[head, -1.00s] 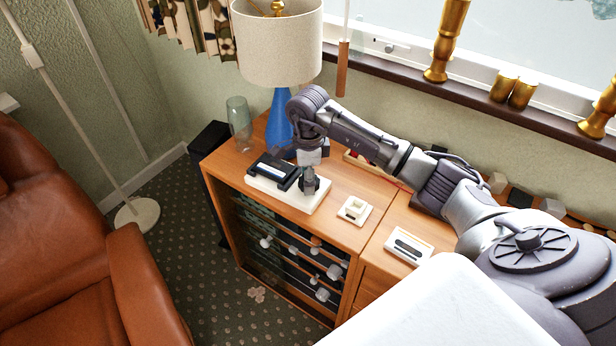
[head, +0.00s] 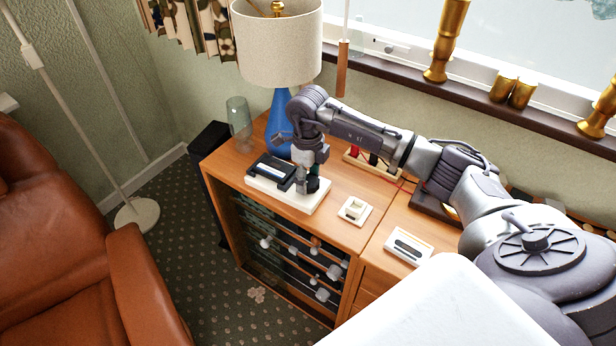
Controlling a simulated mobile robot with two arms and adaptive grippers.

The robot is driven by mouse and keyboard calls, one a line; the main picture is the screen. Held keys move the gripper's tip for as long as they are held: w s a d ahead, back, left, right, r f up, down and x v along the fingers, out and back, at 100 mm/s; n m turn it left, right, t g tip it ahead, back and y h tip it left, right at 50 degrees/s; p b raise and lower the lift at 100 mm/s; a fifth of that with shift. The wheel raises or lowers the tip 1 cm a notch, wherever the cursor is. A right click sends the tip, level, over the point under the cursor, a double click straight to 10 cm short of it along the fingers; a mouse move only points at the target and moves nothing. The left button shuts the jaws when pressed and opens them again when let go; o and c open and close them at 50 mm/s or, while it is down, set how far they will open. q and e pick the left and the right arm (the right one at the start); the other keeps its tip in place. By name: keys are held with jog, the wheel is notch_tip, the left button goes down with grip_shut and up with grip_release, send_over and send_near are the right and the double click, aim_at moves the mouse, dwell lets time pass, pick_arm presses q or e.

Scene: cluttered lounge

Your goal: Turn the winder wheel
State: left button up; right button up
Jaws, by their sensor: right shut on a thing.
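The winder is a white base (head: 282,196) on the wooden cabinet top, with a black cassette-like block (head: 271,168) on its left part. The small dark winder wheel (head: 314,185) is at the base's right end, partly hidden by my gripper. My right gripper (head: 302,187) reaches down to it from above, fingers pointing down, and is shut on the wheel. The exact finger contact is too small to make out. My left gripper is out of view.
A blue lamp (head: 280,125) and a clear glass (head: 239,122) stand behind the winder. A small white switch box (head: 355,210) and a white cassette (head: 408,247) lie to the right. A red-brown armchair (head: 150,290) is at the left.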

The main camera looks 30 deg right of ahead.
aim_at(308, 179)
jog(key=shift+m, duration=1)
jog(key=shift+w, duration=0.1)
jog(key=o, duration=1.2)
jog(key=shift+c, duration=0.2)
jog(key=shift+r, duration=0.15)
notch_tip(308, 179, up, 12)
